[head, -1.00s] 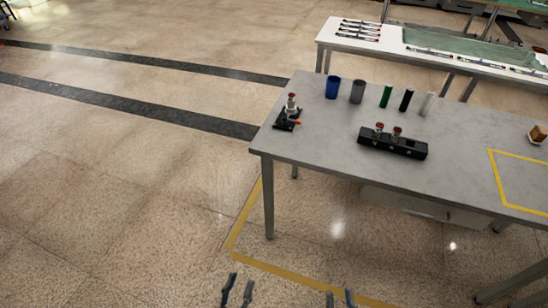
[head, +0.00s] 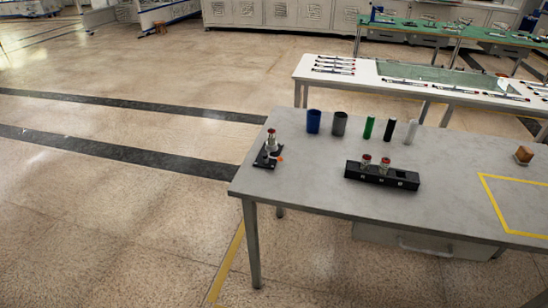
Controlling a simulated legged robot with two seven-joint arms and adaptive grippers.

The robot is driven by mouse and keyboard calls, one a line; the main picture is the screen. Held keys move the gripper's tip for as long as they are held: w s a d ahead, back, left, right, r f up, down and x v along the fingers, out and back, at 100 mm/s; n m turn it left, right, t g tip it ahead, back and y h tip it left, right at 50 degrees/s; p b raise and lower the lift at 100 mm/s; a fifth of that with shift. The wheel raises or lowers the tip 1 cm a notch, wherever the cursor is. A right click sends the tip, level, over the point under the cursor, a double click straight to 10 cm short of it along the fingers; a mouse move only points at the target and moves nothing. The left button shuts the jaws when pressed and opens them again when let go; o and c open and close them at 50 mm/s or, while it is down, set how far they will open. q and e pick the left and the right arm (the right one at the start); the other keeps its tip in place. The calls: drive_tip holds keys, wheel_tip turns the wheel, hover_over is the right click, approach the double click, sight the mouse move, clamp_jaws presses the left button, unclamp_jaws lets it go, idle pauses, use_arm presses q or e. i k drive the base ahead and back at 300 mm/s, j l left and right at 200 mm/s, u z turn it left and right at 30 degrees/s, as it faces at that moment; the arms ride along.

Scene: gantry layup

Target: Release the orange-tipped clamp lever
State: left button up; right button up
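The clamp (head: 267,153) stands near the left end of the grey table, on a small black base. A silvery part with a red top stands upright in it. Its orange lever tip (head: 280,158) shows at the right side of the base, small in the picture. I cannot tell the lever's exact position. Neither of my grippers is in the head view now, and nothing touches the clamp.
The grey table (head: 320,198) carries a blue cup (head: 313,121), a grey cup (head: 339,123), upright green, black and white cylinders, a black block (head: 382,176) with red-topped parts, and a brown item (head: 523,155). Open floor lies left of the table.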

sight(265, 156)
drive_tip(key=i+j+z, duration=0.1)
drive_tip(key=i+z, duration=0.3)
drive_tip(key=i, duration=0.15)
drive_tip(key=i+j+z, duration=0.4)
drive_tip(key=i+l, duration=0.1)
